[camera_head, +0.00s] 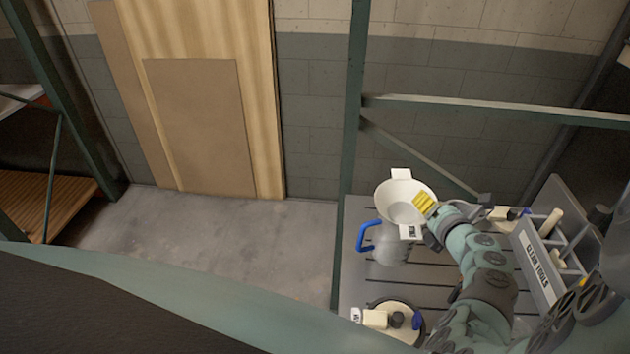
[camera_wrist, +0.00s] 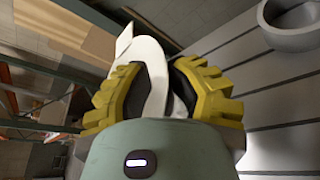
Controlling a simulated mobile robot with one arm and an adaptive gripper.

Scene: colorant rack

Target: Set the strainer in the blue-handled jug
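The white, funnel-shaped strainer (camera_head: 393,205) is over the top of the jug (camera_head: 391,248), which has a pale, greyish body and a blue handle (camera_head: 365,237) on its left side. The strainer hides the jug's mouth, so I cannot tell whether it rests in it or hangs above it. My gripper (camera_head: 425,204) is at the strainer's right rim, with yellow fingers. In the wrist view the white strainer (camera_wrist: 151,65) shows between the two fingers of my gripper (camera_wrist: 165,88), which close on its rim.
A grey caddy labelled "CLEAN TOOLS" (camera_head: 541,270) stands right of my arm with tools in it. A round pale lidded container (camera_head: 392,306) is at the slotted bench's front. A grey round vessel (camera_wrist: 290,36) shows in the wrist view. A green rack post (camera_head: 352,120) rises at left.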

